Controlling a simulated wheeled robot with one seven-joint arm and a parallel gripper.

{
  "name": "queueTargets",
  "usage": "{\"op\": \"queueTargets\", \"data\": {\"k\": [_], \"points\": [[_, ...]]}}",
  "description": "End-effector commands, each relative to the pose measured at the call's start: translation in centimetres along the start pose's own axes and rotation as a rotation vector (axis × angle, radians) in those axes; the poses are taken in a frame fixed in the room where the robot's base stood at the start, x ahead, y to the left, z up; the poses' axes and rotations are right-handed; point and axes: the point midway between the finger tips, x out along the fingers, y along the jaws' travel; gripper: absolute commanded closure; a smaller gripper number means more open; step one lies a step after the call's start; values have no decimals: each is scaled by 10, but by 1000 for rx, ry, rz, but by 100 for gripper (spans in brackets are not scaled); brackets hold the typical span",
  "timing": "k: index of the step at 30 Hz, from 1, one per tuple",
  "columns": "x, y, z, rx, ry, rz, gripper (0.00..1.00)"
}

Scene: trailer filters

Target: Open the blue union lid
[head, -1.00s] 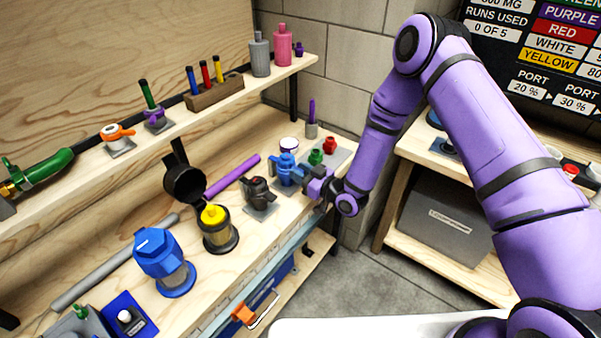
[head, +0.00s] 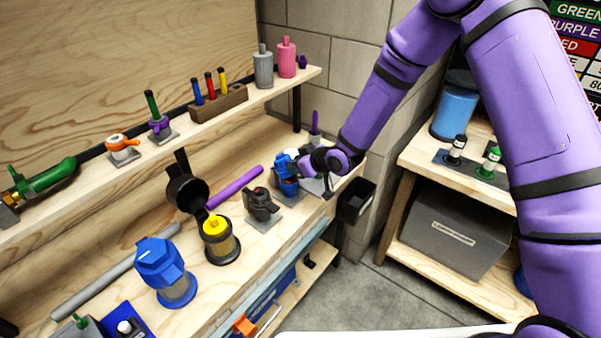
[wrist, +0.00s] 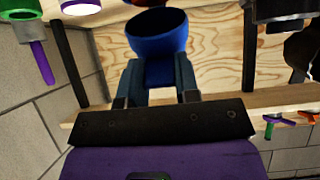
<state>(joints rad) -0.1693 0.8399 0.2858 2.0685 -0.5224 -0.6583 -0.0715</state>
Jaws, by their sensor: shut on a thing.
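The blue union (head: 289,187) stands on a grey plate on the workbench, partly hidden by my gripper. My gripper (head: 296,166) is at its top. In the wrist view, the fingers of my gripper (wrist: 155,88) are closed on the narrow stem of the blue union lid (wrist: 157,42). The lid is cup-shaped, and its hollow, round rim faces away from the fingers, with no union body in contact with the visible rim. In the head view the gripper covers the gap between lid and body, so its size cannot be told.
A dark-capped union (head: 261,205) stands just left of the blue one. A yellow-topped canister (head: 217,240) with an open black lid and a blue canister (head: 165,270) stand farther left. The upper shelf (head: 225,104) runs behind. A black bin (head: 356,203) hangs at the bench's right end.

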Motion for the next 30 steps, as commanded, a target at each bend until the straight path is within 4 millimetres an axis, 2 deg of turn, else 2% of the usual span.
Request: {"op": "queueTargets", "data": {"k": [3, 18, 27, 30], "points": [[1, 1, -15, -2, -93, 2, 100], [20, 0, -61, 0, -505, 0, 100], [36, 0, -79, -1, -724, 0, 100], [40, 0, -83, -1, -748, 0, 100]]}}
